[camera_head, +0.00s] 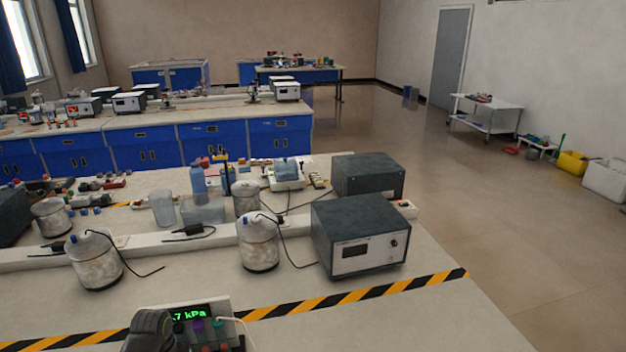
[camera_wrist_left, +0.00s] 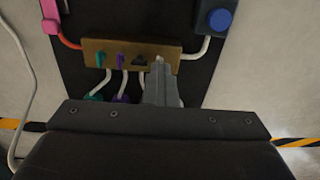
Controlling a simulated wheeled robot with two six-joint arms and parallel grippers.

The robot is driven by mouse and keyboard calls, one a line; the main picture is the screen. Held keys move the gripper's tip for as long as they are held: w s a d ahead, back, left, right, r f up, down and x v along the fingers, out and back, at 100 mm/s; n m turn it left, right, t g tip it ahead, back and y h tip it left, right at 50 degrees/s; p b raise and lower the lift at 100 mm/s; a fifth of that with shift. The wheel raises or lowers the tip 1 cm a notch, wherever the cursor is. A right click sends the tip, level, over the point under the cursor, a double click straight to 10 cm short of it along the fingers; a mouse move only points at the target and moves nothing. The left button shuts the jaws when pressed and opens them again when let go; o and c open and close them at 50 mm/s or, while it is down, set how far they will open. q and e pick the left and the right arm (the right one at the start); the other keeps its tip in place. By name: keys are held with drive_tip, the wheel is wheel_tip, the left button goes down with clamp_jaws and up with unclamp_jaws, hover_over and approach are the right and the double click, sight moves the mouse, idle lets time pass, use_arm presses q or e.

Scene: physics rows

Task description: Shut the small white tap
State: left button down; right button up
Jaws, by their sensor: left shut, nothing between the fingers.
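In the left wrist view a brass manifold block (camera_wrist_left: 130,54) is fixed on a dark board (camera_wrist_left: 85,30). Contact cannot be told. My right gripper is not in view.
A green display (camera_head: 188,313) reading kPa stands at the bench's front. Pale tubes run below the manifold to green (camera_wrist_left: 95,97) and purple (camera_wrist_left: 122,98) caps. A pink part (camera_wrist_left: 50,16) and a blue-knobbed part (camera_wrist_left: 219,20) flank it. Jars (camera_head: 258,245) and a grey instrument box (camera_head: 360,240) stand behind.

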use_arm(q)
drive_tip(key=shift+r+m+p, duration=0.1)
drive_tip(key=shift+m+p, duration=0.3)
drive_tip(key=shift+m, duration=0.6)
drive_tip(key=c, duration=2.2)
unclamp_jaws()
drive_tip(key=c, duration=1.9)
unclamp_jaws()
drive_tip(key=shift+c, duration=0.2)
drive_tip(key=shift+p, duration=0.35)
